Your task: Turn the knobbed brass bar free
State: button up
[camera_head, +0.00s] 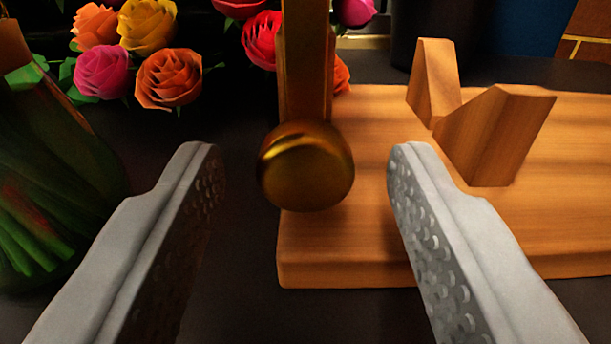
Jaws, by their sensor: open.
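The brass bar (306,60) stands upright in the upper middle of the view, its top cut off by the frame edge. Its round brass knob (306,168) is at the bar's lower end and faces me. My gripper (300,160) is open, with one grey textured finger on each side of the knob. Dark space shows between the left finger and the knob, and wood shows between the knob and the right finger. I see no contact. What the bar is fixed to is out of view.
A wooden board (340,262) with wooden angled blocks (495,135) lies behind and to the right. Orange, yellow, pink and red roses (168,78) are at the upper left. A bundle of green stems (50,190) is at the left edge. The dark table (250,260) is bare in the lower middle.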

grip_shut()
jog(key=shift+n, duration=0.3)
jog(key=n, duration=0.3)
jog(key=shift+n, duration=0.3)
jog(key=n, duration=0.4)
jog(key=shift+n, duration=0.3)
jog(key=n, duration=0.4)
jog(key=shift+n, duration=2.5)
